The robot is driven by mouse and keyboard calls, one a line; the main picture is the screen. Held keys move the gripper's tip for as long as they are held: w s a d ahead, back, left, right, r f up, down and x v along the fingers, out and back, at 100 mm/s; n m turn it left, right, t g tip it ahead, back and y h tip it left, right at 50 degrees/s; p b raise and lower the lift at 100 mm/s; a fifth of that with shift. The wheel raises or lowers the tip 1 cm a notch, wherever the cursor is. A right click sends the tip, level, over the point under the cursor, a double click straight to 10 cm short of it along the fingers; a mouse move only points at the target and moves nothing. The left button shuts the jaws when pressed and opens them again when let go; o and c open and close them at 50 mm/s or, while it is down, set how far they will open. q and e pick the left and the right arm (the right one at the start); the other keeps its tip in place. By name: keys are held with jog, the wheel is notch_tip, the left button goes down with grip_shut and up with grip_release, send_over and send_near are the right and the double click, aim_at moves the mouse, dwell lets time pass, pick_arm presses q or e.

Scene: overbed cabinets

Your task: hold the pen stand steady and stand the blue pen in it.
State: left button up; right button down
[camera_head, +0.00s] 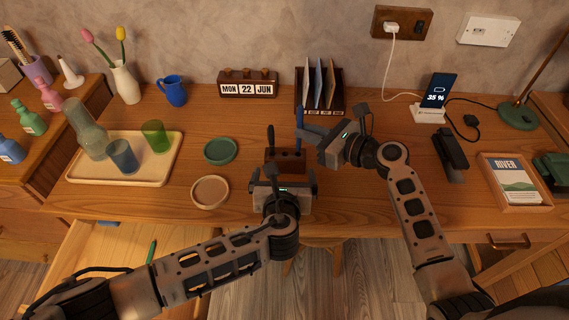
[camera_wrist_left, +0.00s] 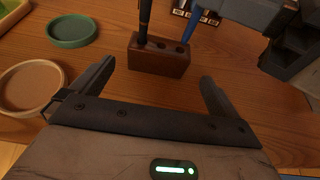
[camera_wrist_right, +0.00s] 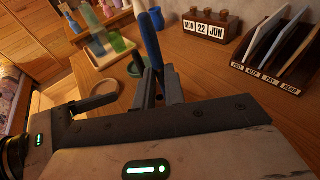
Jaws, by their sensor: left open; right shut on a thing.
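The pen stand (camera_head: 285,161) is a brown wooden block with a row of holes on the desk. It also shows in the left wrist view (camera_wrist_left: 158,62). A black pen (camera_wrist_left: 145,18) stands in its left hole. My right gripper (camera_head: 306,132) is shut on the blue pen (camera_head: 299,117), held roughly upright. In the left wrist view the blue pen's (camera_wrist_left: 191,30) lower end is at the right hole; I cannot tell whether it is inside. My left gripper (camera_head: 284,179) is open on the near side of the stand, its fingers spread wider than the block, not touching it.
A green coaster (camera_head: 220,150) and a beige coaster (camera_head: 210,191) lie left of the stand. A tray (camera_head: 85,177) with glassware is farther left. A letter rack (camera_head: 334,108) and a calendar block (camera_head: 248,88) stand behind. An open drawer (camera_head: 110,245) is at the lower left.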

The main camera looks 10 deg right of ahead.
aim_at(285, 162)
pick_arm(q)
jog(key=x, duration=0.7)
jog(key=shift+w+f, duration=0.1)
jog(key=shift+w, duration=0.1)
jog(key=c, duration=0.7)
